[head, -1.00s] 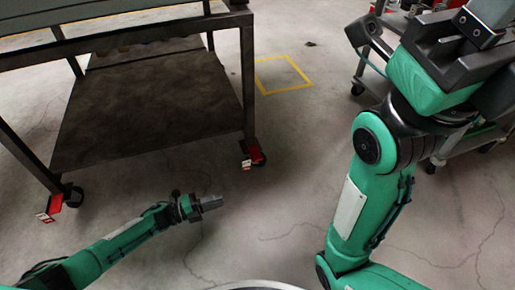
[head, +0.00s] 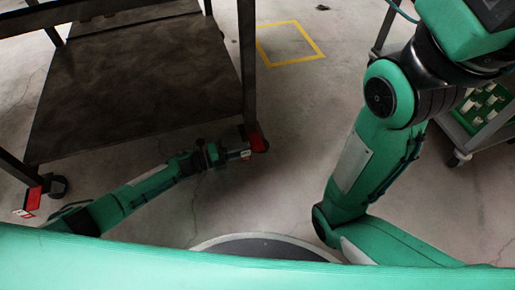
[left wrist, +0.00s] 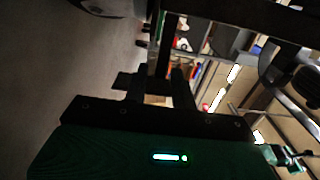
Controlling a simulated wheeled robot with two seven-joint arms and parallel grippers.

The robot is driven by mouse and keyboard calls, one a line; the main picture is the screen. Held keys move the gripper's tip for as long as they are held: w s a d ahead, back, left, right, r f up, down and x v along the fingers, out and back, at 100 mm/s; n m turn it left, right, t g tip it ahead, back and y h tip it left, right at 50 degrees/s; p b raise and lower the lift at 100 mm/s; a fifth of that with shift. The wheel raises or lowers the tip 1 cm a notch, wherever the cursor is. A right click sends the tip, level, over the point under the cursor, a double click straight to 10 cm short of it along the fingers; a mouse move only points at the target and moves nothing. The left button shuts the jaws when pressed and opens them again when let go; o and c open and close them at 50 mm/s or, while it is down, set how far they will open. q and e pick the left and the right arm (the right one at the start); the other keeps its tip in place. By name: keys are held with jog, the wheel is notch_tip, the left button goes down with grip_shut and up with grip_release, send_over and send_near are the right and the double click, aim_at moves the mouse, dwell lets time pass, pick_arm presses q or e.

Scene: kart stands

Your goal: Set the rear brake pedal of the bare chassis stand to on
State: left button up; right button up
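The dark metal stand (head: 247,60) with a lower shelf (head: 140,85) stands at the left in the head view; its top is out of view. A red pedal (head: 259,141) shows at the foot of its right leg. Another red pedal (head: 33,199) is by the caster at the left leg. I cannot tell their settings. My left gripper (head: 240,153) is low, just left of and below the right pedal, partly overlapping it in view; contact is unclear. In the left wrist view its fingers (left wrist: 154,82) stand apart with nothing seen between them. My right gripper is out of view.
A wheeled cart (head: 460,135) with a green tray (head: 487,105) stands at the right. A yellow square (head: 290,42) is marked on the floor. Floor between the stand and my right arm is clear. Shelving shows in the left wrist view.

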aim_at(257, 146)
pick_arm(q)
jog(key=b+x, duration=0.2)
jog(key=x, duration=0.2)
jog(key=shift+w+d+f, duration=0.1)
jog(key=shift+d+f, duration=0.05)
jog(key=shift+d, duration=0.1)
jog(key=shift+x, duration=0.75)
jog(key=shift+c, duration=0.5)
grip_shut()
